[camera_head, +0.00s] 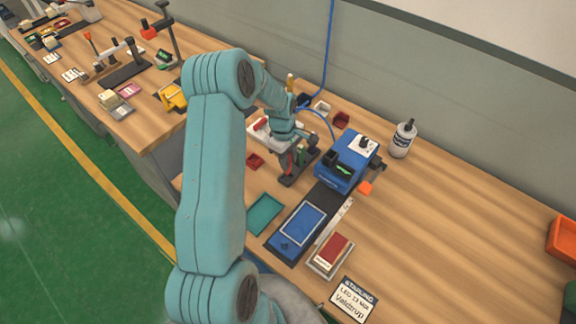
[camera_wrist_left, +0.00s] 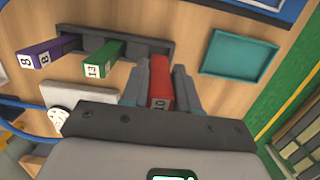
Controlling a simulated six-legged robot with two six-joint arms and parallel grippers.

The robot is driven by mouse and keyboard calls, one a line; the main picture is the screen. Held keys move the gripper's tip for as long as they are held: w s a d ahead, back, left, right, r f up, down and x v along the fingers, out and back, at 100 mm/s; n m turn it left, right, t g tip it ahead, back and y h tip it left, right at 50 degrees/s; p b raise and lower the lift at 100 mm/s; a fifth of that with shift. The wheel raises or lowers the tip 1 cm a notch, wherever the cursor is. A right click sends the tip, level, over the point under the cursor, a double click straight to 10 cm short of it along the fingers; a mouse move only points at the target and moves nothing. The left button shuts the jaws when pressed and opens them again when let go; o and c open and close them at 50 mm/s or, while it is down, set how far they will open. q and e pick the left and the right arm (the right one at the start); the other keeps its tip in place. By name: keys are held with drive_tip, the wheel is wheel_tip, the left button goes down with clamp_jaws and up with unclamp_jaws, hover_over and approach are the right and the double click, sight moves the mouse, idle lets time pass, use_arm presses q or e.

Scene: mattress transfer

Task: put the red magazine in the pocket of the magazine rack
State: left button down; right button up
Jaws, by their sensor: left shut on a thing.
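My left gripper (camera_wrist_left: 162,84) is shut on the red magazine (camera_wrist_left: 160,90), which has a white number label on its end. The dark magazine rack (camera_wrist_left: 150,49) lies just beyond it. A green magazine (camera_wrist_left: 105,61) and a purple magazine (camera_wrist_left: 47,54) stand in the rack to the left. The red magazine overlaps the rack's right end; I cannot tell whether it is inside a pocket. In the head view my left gripper (camera_head: 286,158) is over the rack (camera_head: 297,178), partly hidden by my arm. My right gripper is not in view.
A teal tray (camera_wrist_left: 239,54) lies right of the rack in the wrist view. The bench at right is mostly clear.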

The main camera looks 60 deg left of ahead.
sight(289, 173)
use_arm(q)
wheel_tip(289, 173, down, 4)
drive_tip(key=shift+r, duration=0.1)
drive_tip(key=shift+b, duration=0.3)
drive_tip(key=c, duration=0.8)
unclamp_jaws()
drive_tip(key=shift+c, duration=0.2)
drive_tip(key=shift+r, duration=0.2)
wheel_tip(289, 173, up, 12)
drive_tip(key=a, duration=0.1)
drive_tip(key=shift+s+a+f+p, duration=0.15)
drive_tip(key=shift+s+p, duration=0.05)
drive_tip(key=shift+p, duration=0.2)
